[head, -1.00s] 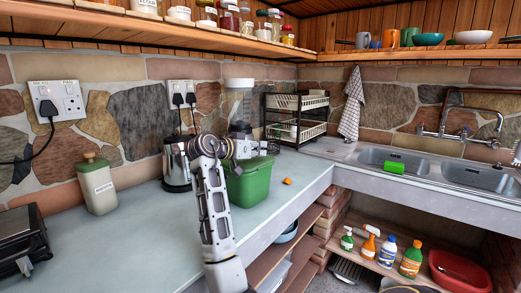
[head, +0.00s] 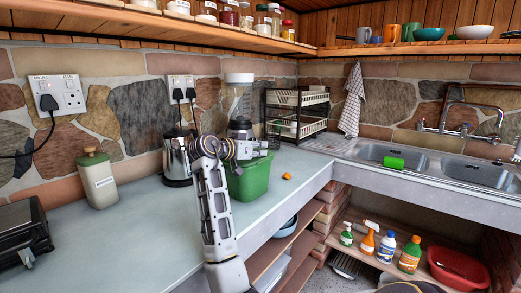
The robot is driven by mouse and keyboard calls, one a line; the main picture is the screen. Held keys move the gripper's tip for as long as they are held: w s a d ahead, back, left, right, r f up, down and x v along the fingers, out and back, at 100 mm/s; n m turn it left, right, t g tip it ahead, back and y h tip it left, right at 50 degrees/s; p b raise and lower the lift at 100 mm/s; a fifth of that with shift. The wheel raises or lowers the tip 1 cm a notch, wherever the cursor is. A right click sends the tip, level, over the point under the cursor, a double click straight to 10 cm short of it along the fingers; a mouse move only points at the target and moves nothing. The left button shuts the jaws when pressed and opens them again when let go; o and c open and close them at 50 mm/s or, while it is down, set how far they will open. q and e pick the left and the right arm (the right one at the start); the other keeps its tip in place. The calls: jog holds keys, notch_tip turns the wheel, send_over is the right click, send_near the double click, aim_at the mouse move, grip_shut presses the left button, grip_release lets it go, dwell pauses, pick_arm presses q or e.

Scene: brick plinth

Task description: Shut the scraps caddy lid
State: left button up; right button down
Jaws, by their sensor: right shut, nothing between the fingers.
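The scraps caddy, a green tub (head: 250,181), stands on the worktop near its front edge, right of the kettle. My right arm crosses in front of its left side. My right gripper (head: 268,148) is at the caddy's top, shut and empty. The gripper and wrist cover much of the rim, so I cannot make out the lid or tell whether the gripper touches it. My left gripper is not in view.
A steel kettle (head: 178,158) and a blender (head: 239,105) stand close behind the caddy. A small orange scrap (head: 287,176) lies to its right. A cream canister (head: 98,182) stands at the left. The worktop between (head: 135,225) is clear.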

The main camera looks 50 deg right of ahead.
jog(key=v, duration=1.2)
dwell(0.8)
